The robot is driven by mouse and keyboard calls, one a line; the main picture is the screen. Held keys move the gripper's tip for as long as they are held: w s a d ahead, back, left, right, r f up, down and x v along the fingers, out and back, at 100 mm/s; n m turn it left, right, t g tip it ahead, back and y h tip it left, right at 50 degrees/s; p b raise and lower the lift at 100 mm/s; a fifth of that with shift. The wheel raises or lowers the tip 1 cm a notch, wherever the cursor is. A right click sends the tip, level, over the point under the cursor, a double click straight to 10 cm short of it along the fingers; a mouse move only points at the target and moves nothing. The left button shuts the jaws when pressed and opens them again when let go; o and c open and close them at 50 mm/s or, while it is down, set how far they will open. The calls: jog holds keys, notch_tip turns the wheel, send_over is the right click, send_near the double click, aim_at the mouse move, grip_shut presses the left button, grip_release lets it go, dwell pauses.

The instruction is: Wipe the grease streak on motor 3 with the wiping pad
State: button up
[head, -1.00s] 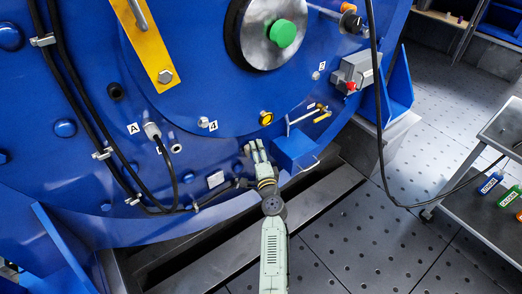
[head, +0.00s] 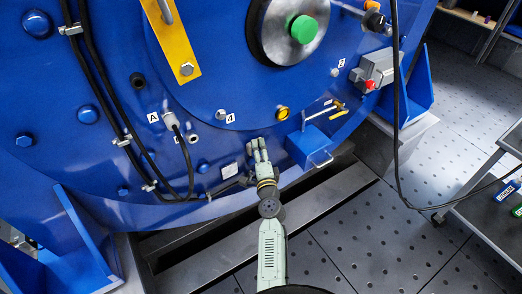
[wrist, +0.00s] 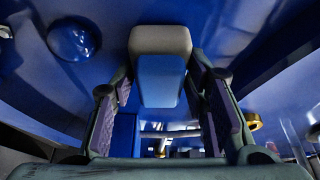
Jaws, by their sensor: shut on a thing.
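My gripper (head: 259,147) is low in front of the large blue motor housing (head: 215,92) in the head view. In the wrist view my gripper (wrist: 160,100) is shut on the wiping pad (wrist: 160,75), a blue block with a grey-beige end, held between the two fingers. The pad's grey end points at blue metal; I cannot tell whether it touches. In the head view the pad is too small to make out. I see no grease streak and no label 3 in these frames. Labels A, 4 and 2 show on the housing.
A blue box (head: 312,147) with a handle sits right of my gripper. Black cables (head: 112,110) run down the housing's left. A hanging cable (head: 396,130) leads to a cart (head: 480,215) with bottles at right. Perforated floor between is clear.

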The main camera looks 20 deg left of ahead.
aim_at(274, 133)
jog(key=shift+w+d+f+b, duration=0.1)
jog(key=shift+w+d+b, duration=0.6)
jog(key=shift+w+d, duration=0.5)
jog(key=shift+w+d+f+b, duration=0.1)
jog(key=shift+w+d+b, duration=0.7)
jog(key=shift+w, duration=0.55)
jog(key=shift+w+d+r, duration=0.1)
jog(key=shift+w+d, duration=0.1)
jog(key=shift+w, duration=0.15)
jog(key=shift+w+r, duration=0.2)
jog(key=shift+r, duration=0.15)
jog(key=shift+s, duration=0.1)
jog(key=shift+s+a+f+p, duration=0.25)
jog(key=shift+s+a, duration=0.35)
jog(key=shift+s, duration=0.15)
jog(key=shift+s+a+f+p, duration=0.1)
jog(key=shift+s+a+f, duration=0.1)
jog(key=shift+s+a, duration=0.45)
jog(key=shift+s+a+r+p, duration=0.1)
jog(key=shift+s+a+p, duration=0.35)
jog(key=shift+s, duration=0.35)
jog(key=shift+s+a+r+p, duration=0.1)
jog(key=shift+s+a+p, duration=0.1)
jog(key=shift+s+a, duration=0.5)
jog(key=shift+s+d, duration=0.1)
jog(key=shift+d, duration=0.05)
jog(key=shift+d, duration=0.1)
